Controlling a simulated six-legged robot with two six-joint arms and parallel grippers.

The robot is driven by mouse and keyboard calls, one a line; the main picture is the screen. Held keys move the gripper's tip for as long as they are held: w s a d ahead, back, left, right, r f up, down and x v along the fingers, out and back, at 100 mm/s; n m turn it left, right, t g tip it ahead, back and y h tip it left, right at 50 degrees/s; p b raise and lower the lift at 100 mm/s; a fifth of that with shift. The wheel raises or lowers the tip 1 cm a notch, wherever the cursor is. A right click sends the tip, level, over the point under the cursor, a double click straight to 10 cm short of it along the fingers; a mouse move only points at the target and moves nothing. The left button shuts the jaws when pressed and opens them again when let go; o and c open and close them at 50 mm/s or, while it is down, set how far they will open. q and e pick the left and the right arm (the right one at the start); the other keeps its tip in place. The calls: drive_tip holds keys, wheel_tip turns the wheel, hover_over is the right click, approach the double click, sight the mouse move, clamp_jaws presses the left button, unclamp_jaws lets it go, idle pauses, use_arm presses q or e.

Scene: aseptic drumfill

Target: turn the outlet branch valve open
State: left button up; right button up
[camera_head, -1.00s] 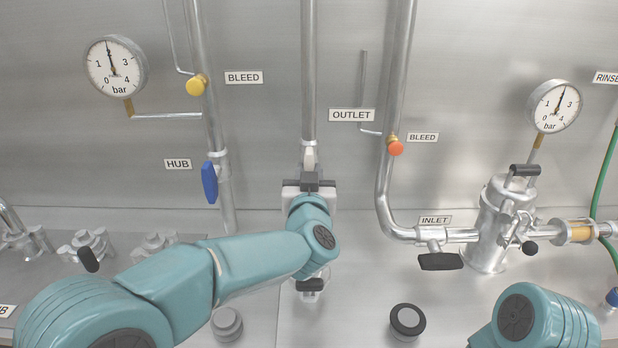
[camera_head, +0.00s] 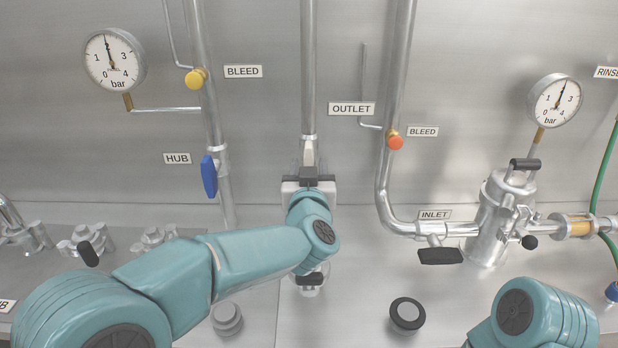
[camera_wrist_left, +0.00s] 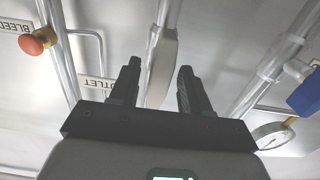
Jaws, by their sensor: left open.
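The outlet branch valve (camera_head: 309,154) sits on the vertical middle pipe, left of the OUTLET label (camera_head: 351,109). Its pale grey lever (camera_wrist_left: 163,66) shows in the left wrist view, hanging along the pipe. My left gripper (camera_head: 309,174) is just below the valve in the head view and hides its lower part. In the wrist view the left gripper (camera_wrist_left: 157,84) is open, with the lever between its two dark fingers in the picture. Gaps show on both sides; I cannot tell how deep the lever sits. My right gripper is out of view.
The blue-handled HUB valve (camera_head: 209,176) is left of the gripper. A yellow bleed knob (camera_head: 195,79) and a red bleed knob (camera_head: 396,142) flank the middle pipe. The black-handled INLET valve (camera_head: 440,256) is at right. Black-topped knob (camera_head: 406,315) stands on the deck.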

use_arm(q)
drive_tip(key=s+b, duration=0.2)
drive_tip(key=s, duration=1.4)
drive_tip(key=shift+s, duration=0.2)
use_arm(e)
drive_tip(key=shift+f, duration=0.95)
